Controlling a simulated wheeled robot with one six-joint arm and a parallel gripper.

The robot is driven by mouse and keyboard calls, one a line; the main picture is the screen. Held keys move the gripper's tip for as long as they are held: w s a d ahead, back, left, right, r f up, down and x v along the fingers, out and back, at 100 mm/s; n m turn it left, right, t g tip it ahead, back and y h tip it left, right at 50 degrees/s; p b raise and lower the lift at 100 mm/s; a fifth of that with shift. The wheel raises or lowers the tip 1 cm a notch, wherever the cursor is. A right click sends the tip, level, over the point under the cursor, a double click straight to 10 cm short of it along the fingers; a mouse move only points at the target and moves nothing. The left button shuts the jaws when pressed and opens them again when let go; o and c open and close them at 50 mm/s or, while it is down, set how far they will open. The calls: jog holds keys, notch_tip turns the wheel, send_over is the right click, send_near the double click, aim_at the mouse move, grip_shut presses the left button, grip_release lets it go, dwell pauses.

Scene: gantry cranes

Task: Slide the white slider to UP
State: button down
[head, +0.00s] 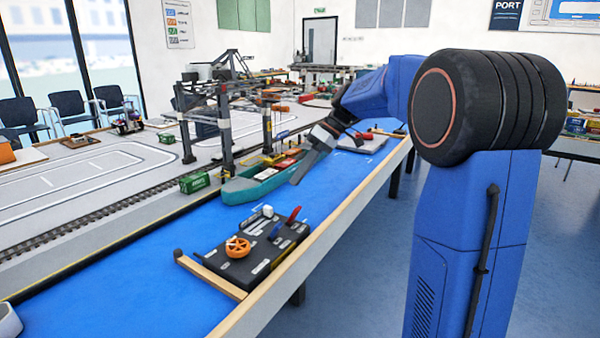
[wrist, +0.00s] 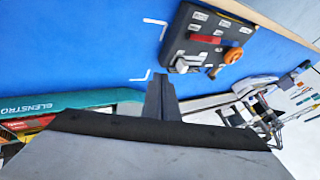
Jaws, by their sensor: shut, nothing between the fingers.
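A dark control panel (head: 238,270) lies on the blue table, and it also shows at the top right of the wrist view (wrist: 177,40). A small white block (head: 268,211), which looks like the white slider, stands at the panel's far edge. In the wrist view a white piece (wrist: 181,66) shows at the panel's lower left; I cannot tell surely that it is the slider, and its labels are unreadable. My gripper (head: 294,182) is shut and empty, pointing down above the table, beyond the panel and apart from it. Its closed fingers also show in the wrist view (wrist: 160,78).
The panel also carries an orange wheel (head: 237,247), a red lever (head: 294,214) and a blue part (head: 275,230). A teal ship (head: 240,190) stands beyond it under a gantry crane (head: 227,130). A wooden bar (head: 212,277) borders the near side.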

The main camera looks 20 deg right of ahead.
aim_at(268, 212)
jog(key=x, duration=0.6)
jog(key=shift+s+a, duration=0.7)
jog(key=shift+a, duration=0.25)
jog(key=shift+s+a, duration=0.45)
jog(key=shift+a, duration=0.2)
